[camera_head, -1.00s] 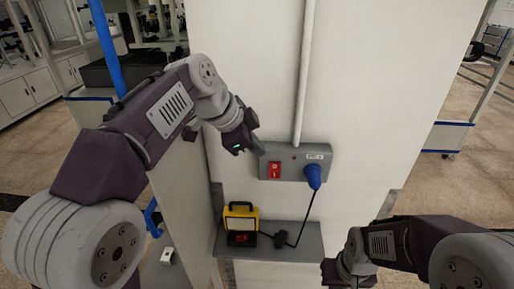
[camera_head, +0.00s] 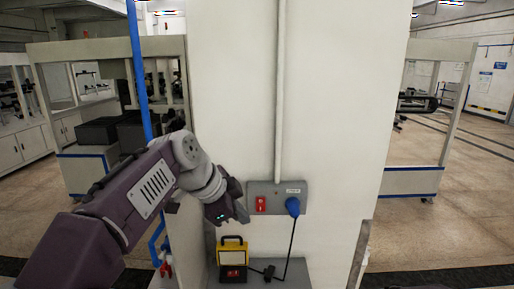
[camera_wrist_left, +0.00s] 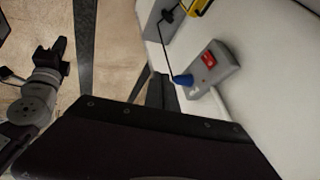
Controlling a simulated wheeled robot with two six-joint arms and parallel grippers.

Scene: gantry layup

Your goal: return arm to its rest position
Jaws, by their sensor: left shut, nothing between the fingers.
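My left arm comes in from the left in the head view. Its gripper (camera_head: 240,212) is shut and empty, just left of the grey socket box (camera_head: 276,197) on the white pillar. The box has a red switch (camera_head: 261,204) and a blue plug (camera_head: 293,206) in it. In the left wrist view, the fingers (camera_wrist_left: 162,92) show dark and close together, with the box (camera_wrist_left: 212,68) to their right. My right gripper (camera_wrist_left: 52,54) shows small at the left of that view; its jaws are unclear. The right arm is not in the head view.
A yellow work lamp (camera_head: 232,255) stands on a grey shelf (camera_head: 293,272) below the box, beside the black cable (camera_head: 289,250). A blue upright pole (camera_head: 139,75) is behind my left arm. Open floor (camera_head: 440,232) lies right of the pillar.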

